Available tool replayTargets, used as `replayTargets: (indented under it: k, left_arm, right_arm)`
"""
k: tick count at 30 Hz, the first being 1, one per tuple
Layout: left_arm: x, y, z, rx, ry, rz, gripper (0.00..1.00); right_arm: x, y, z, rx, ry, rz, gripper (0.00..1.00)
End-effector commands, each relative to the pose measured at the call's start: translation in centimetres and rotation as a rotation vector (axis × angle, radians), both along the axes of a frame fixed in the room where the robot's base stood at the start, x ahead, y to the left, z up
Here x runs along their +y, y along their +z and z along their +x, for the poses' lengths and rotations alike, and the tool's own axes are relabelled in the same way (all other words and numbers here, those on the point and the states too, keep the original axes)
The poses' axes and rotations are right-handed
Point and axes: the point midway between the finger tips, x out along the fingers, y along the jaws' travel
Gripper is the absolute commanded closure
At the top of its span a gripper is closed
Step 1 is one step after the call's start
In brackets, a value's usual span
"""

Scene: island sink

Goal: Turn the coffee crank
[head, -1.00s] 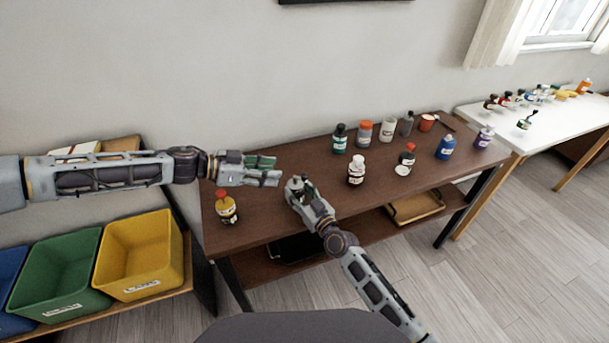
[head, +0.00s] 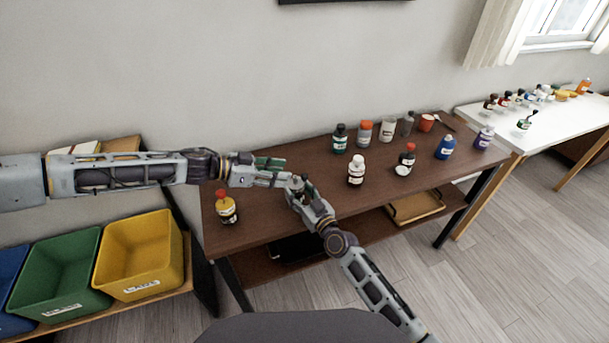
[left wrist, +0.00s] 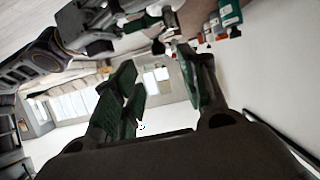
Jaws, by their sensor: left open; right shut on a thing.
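My left gripper (head: 282,172) comes in from the left over the dark brown table, its fingers apart and its tips close to my right gripper (head: 297,188). In the left wrist view, the left gripper (left wrist: 160,85) shows two green-padded fingers with a gap between them. My right gripper is shut on a small dark thing at the table's left half. The thing is mostly hidden by the fingers, and I cannot make out a coffee crank on it. The right gripper also shows at the upper left of the left wrist view (left wrist: 98,22).
The brown table (head: 262,226) holds a yellow red-capped bottle (head: 227,209) at left, a white bottle (head: 356,172) and several other bottles right of my grippers. Yellow (head: 140,258) and green bins (head: 62,270) sit lower left. The table's front middle is clear.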

Motion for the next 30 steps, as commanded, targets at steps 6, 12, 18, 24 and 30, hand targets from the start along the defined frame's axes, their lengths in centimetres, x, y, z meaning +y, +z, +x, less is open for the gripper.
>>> replayTargets:
  k: [6, 12, 18, 24, 30]
  left_arm:
    - [-2.0, -0.9, 0.5, 0.001, -0.002, 0.001, 0.58]
    - [-3.7, -1.7, 1.1, 0.001, -0.001, 0.001, 0.58]
    - [-5.5, -2.4, 1.5, 0.002, -0.001, 0.000, 0.58]
    - [-6.9, -3.1, 2.0, 0.001, -0.001, 0.001, 0.58]
    - [-7.7, -3.4, 2.3, 0.000, 0.000, 0.001, 0.58]
  right_arm:
    - [0.0, 0.0, 0.0, 0.001, 0.000, 0.000, 0.76]
    - [0.0, 0.0, 0.0, 0.001, 0.000, 0.000, 0.76]
    - [0.0, 0.0, 0.0, 0.001, 0.000, 0.000, 0.76]
    - [0.0, 0.0, 0.0, 0.001, 0.000, 0.000, 0.76]
    - [0.0, 0.0, 0.0, 0.001, 0.000, 0.000, 0.76]
